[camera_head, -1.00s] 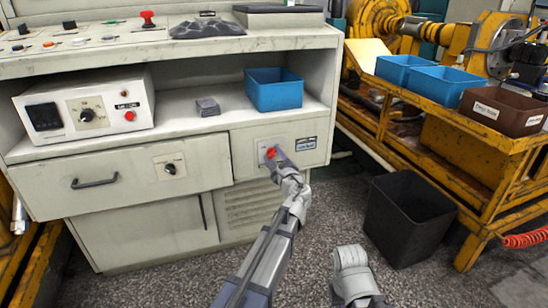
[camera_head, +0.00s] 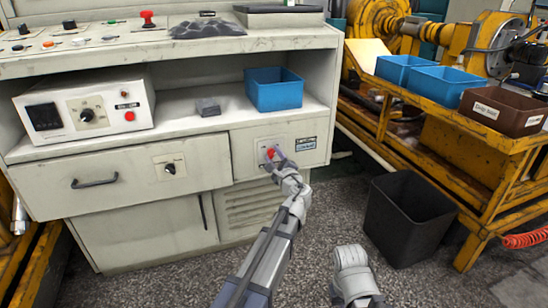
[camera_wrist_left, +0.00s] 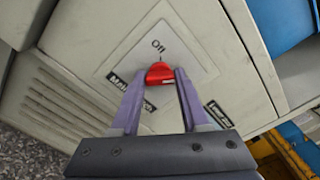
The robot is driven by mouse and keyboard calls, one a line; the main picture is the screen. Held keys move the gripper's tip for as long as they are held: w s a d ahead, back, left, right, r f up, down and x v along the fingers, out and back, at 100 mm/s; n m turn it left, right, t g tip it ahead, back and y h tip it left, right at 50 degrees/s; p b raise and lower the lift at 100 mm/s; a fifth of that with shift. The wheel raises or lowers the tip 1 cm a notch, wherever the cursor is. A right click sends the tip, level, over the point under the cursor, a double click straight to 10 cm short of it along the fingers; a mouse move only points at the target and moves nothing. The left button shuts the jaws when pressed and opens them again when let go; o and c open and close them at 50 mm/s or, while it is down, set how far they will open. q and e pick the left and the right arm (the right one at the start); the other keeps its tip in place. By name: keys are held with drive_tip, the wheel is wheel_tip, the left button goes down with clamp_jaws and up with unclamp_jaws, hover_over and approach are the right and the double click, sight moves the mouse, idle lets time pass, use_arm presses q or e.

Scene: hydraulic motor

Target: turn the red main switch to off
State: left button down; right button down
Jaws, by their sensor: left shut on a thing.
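The red main switch (camera_head: 270,153) is a knob on a light plate at the right of the cabinet front, below the shelf. In the left wrist view the red knob (camera_wrist_left: 160,73) sits between the two purple-grey fingertips of my left gripper (camera_wrist_left: 158,80), which is shut on it. The word "Off" is printed on the plate just above the knob in that view, with a small dark mark between them. The fingers partly cover the other labels. My left gripper also shows in the head view (camera_head: 278,156). My right gripper is not in view.
A black dial (camera_head: 171,168) is on the drawer front left of the switch. A blue bin (camera_head: 274,93) and a grey block (camera_head: 207,107) stand on the shelf above. A black bin (camera_head: 408,222) stands on the floor at right, near the yellow bench.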

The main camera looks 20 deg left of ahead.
use_arm(q)
drive_tip(key=n, duration=1.2)
drive_tip(key=shift+n, duration=2.1)
drive_tip(key=shift+c, duration=2)
unclamp_jaws()
drive_tip(key=shift+s+d, duration=0.1)
drive_tip(key=v, duration=0.7)
drive_tip(key=shift+s+d, duration=0.15)
drive_tip(key=shift+s, duration=0.15)
